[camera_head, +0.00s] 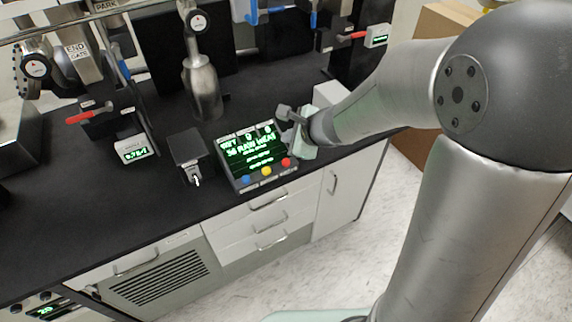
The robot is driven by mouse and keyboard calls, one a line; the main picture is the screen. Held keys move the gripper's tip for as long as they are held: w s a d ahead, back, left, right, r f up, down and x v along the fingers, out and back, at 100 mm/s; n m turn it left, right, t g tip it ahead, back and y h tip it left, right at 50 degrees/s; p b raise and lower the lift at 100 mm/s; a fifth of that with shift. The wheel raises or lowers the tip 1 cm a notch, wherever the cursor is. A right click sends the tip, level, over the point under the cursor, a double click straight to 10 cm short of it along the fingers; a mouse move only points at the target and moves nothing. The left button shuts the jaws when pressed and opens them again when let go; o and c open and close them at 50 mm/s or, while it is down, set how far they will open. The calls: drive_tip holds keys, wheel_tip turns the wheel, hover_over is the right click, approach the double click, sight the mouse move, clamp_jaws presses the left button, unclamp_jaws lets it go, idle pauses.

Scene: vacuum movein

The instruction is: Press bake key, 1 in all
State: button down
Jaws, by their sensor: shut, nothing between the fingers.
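A dark control box (230,172) with a lit green text screen (252,148) sits near the front edge of the black bench. Along its lower edge are a blue key (246,180), a yellow key (266,171) and a red key (285,162). The key labels are too small to read, so I cannot tell which is the bake key. My gripper (284,125) is shut and empty at the upper right of the box, behind the red key. It overlaps the screen's right edge in the picture; I cannot tell whether it touches the box.
A small dark box (188,146) stands left of the control box. A metal cylinder (203,88) rises behind it. Drawers (262,222) lie below the bench. The bench's left front is clear.

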sight(289, 164)
wheel_tip(289, 164, down, 6)
drive_tip(key=b, duration=0.5)
drive_tip(key=shift+f, duration=0.1)
idle(1.7)
drive_tip(key=shift+f+b, duration=0.35)
drive_tip(key=shift+b, duration=0.25)
drive_tip(key=shift+f+b, duration=0.5)
drive_tip(key=shift+b, duration=0.05)
idle(0.4)
idle(0.4)
drive_tip(key=shift+r+p, duration=0.7)
drive_tip(key=shift+r, duration=0.2)
drive_tip(key=shift+r, duration=0.15)
wheel_tip(289, 164, up, 5)
drive_tip(key=p, duration=0.4)
